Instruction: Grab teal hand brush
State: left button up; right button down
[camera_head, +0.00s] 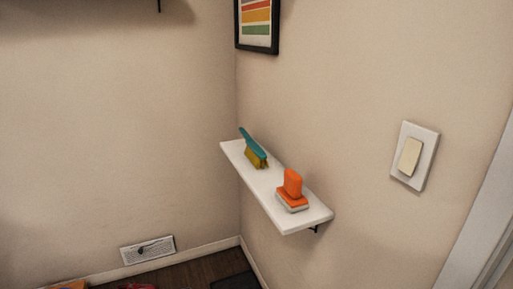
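The teal hand brush (251,144) rests on a white wall shelf (263,187), toward its far left end. Its handle is teal and tilts up to the left, and its yellowish bristles face down on the shelf. Neither my left nor my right gripper shows in the head view.
An orange scrubber (292,187) with a pale base stands on the near right part of the shelf. A light switch (413,157) and a framed picture (257,24) are on the right wall. A floor vent (147,249) is low on the left wall. Bare shelf separates brush and scrubber.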

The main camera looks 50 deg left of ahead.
aim_at(252, 145)
jog(key=u, duration=1.65)
jog(key=i+j+z, duration=0.15)
jog(key=j, duration=0.2)
jog(key=i+j+z, duration=0.1)
jog(key=j, duration=0.3)
jog(key=i+j+z, duration=0.15)
jog(key=i+j, duration=0.15)
jog(key=i+j+z, duration=0.1)
jog(key=j, duration=0.35)
